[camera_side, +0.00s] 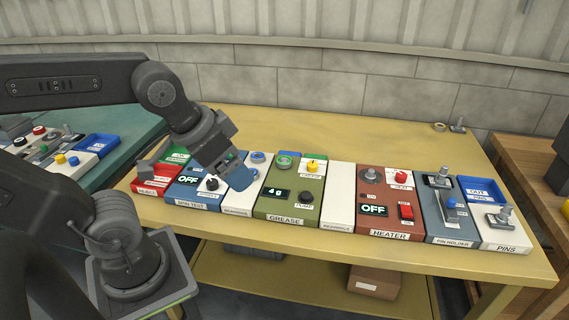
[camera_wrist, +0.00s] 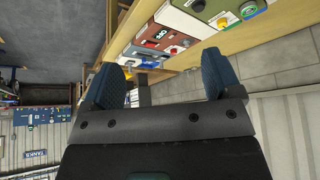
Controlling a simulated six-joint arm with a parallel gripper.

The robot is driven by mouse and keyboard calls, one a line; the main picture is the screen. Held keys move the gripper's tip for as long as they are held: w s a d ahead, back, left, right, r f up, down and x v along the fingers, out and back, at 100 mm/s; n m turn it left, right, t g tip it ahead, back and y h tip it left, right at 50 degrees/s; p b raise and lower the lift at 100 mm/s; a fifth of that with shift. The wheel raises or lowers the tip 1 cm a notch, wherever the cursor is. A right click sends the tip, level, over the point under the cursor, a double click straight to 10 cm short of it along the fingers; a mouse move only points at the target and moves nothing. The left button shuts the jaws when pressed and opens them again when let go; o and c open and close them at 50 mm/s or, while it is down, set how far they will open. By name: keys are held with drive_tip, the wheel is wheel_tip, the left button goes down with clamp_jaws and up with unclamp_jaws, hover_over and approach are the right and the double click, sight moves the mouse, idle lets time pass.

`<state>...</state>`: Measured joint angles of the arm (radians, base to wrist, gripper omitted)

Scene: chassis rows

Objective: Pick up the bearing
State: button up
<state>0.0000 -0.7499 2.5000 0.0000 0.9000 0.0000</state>
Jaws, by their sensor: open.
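A blue-grey ring-shaped bearing (camera_side: 258,157) sits at the back of a white panel (camera_side: 236,201) whose front label seems to read BEARINGS. A second ring-like part (camera_side: 252,174) shows just in front of it, partly hidden by my gripper. My gripper (camera_side: 236,172) hangs tilted over the left part of this white panel, with blue fingertips. In the wrist view my gripper (camera_wrist: 162,78) has its two blue fingers well apart, and I see nothing held between them. I cannot tell how high the fingertips are above the panel.
The green GREASE panel (camera_side: 269,207), with a yellow knob and a green-blue ring, is at right. Beyond are a bare white panel (camera_side: 338,190), the HEATER panel (camera_side: 386,222), a pin holder (camera_side: 447,225) and a PINS panel (camera_side: 500,236). The SPIN TEST panel (camera_side: 190,191) is left.

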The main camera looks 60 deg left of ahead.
drive_tip(key=n+g+y, duration=0.4)
drive_tip(key=n+g, duration=0.1)
drive_tip(key=n, duration=1.1)
hover_over(285, 160)
drive_tip(key=s+d, duration=0.1)
drive_tip(key=d, duration=0.2)
wheel_tip(285, 160, down, 20)
drive_tip(key=shift+a+f, duration=0.1)
drive_tip(key=shift+f, duration=0.1)
drive_tip(key=shift+w+a+x, duration=0.1)
drive_tip(key=shift+w+x, duration=0.05)
drive_tip(key=shift+x, duration=1.3)
drive_tip(key=shift+w+a+x, duration=0.1)
drive_tip(key=shift+x, duration=1.3)
drive_tip(key=shift+r, duration=0.1)
drive_tip(key=shift+c, duration=0.4)
drive_tip(key=c, duration=1.1)
